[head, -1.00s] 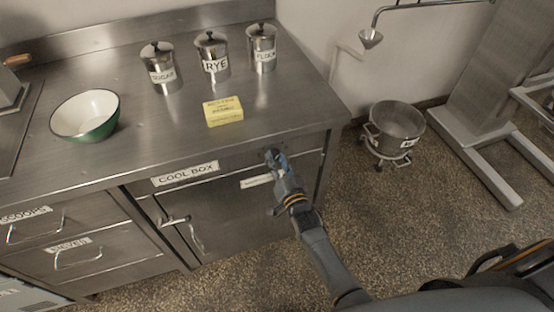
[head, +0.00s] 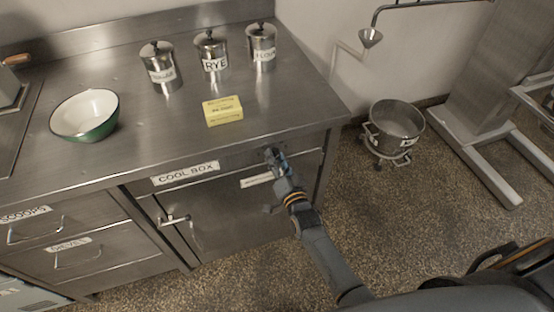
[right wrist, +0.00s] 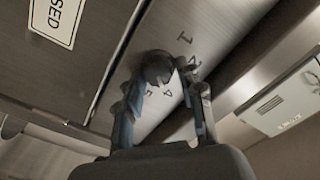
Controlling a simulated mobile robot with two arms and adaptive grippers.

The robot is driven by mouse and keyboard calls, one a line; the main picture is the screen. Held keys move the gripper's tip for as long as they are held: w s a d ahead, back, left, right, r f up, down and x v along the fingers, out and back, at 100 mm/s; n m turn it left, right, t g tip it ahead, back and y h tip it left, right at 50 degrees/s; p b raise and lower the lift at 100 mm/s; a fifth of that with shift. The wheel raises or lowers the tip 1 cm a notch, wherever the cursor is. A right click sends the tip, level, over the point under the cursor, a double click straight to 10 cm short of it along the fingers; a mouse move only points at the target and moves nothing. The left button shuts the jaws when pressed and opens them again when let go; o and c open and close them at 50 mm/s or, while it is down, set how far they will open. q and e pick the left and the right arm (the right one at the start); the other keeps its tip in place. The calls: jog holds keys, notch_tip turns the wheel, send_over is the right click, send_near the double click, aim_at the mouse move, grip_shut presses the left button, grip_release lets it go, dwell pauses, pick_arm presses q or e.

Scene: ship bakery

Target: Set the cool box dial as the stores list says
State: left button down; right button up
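The cool box front (head: 225,207) is a steel door under the counter, with a "COOL BOX" label (head: 185,173) above it. In the right wrist view a dark round dial knob (right wrist: 157,68) sits on the steel panel, with numbers such as 1, 4 and 5 around it; its pointer setting is unclear. My right gripper (right wrist: 166,98) is open, its fingers apart toward either side of the knob, just short of it or beside it. In the head view the right gripper (head: 274,158) covers the dial. My left gripper is not in view.
On the counter (head: 150,125) are a green-white bowl (head: 85,114), canisters labelled sugar (head: 160,68), rye (head: 212,56) and flour (head: 262,49), and a yellow block or card (head: 223,111) with unreadable print. A pot (head: 397,125) stands on the floor at right.

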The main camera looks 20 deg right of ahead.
jog(key=shift+o, duration=0.7)
jog(key=shift+w+r, duration=0.15)
jog(key=shift+r, duration=0.1)
jog(key=shift+f, duration=0.2)
jog(key=shift+s+f, duration=0.1)
jog(key=shift+s, duration=0.2)
jog(key=s, duration=1.1)
jog(key=shift+s+d, duration=0.2)
jog(key=shift+d, duration=0.05)
